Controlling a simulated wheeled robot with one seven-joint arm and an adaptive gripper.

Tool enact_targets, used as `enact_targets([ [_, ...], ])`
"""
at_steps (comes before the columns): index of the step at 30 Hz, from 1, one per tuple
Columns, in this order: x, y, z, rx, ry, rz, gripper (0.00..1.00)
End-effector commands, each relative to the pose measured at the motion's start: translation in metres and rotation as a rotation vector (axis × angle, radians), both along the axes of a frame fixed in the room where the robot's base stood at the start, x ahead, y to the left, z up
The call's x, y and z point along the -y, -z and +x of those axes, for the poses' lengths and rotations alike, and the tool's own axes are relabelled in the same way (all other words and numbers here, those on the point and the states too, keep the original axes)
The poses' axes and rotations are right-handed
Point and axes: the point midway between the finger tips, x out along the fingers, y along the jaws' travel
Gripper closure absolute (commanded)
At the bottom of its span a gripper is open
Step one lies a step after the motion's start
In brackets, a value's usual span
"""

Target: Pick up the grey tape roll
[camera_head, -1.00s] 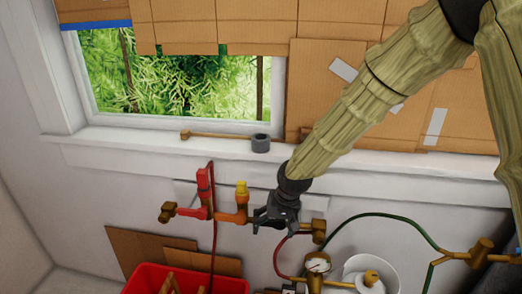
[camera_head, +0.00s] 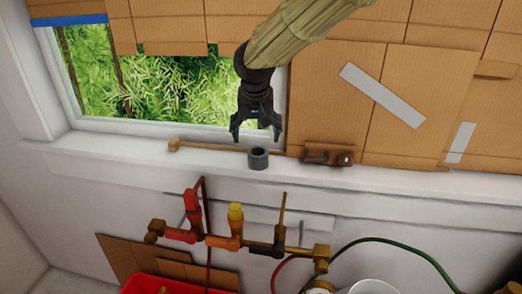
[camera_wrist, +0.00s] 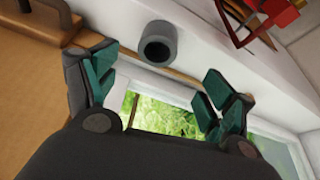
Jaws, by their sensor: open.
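The grey tape roll (camera_head: 258,159) stands on the white window sill, just in front of a thin wooden stick. My gripper (camera_head: 257,133) is open and empty, pointing down just above the roll in the head view. In the wrist view the tape roll (camera_wrist: 158,45) shows its open hole. There it lies beyond the gap between the two spread fingers of my gripper (camera_wrist: 158,88). The roll and the fingers look apart.
The wooden stick (camera_head: 215,148) runs along the sill (camera_head: 110,145) behind the roll. A brown block-like object (camera_head: 328,154) sits to the right. Cardboard (camera_head: 400,95) covers the wall behind. Valves and pipes (camera_head: 235,230) are below, with a red bin (camera_head: 165,284) at the bottom.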

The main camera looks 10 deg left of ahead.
Motion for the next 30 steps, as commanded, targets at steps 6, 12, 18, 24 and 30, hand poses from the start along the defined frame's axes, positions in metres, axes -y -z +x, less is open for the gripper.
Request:
enact_targets([
  [6, -0.001, 0.013, 0.005, -0.003, 0.0, -0.001, 0.17],
  [12, -0.003, 0.037, 0.015, -0.003, -0.001, -0.002, 0.17],
  [18, -0.004, 0.051, 0.021, 0.0, -0.001, 0.0, 0.17],
  [24, -0.002, 0.063, 0.026, -0.003, 0.0, 0.0, 0.17],
  [30, -0.002, 0.085, 0.034, -0.002, 0.0, 0.001, 0.17],
])
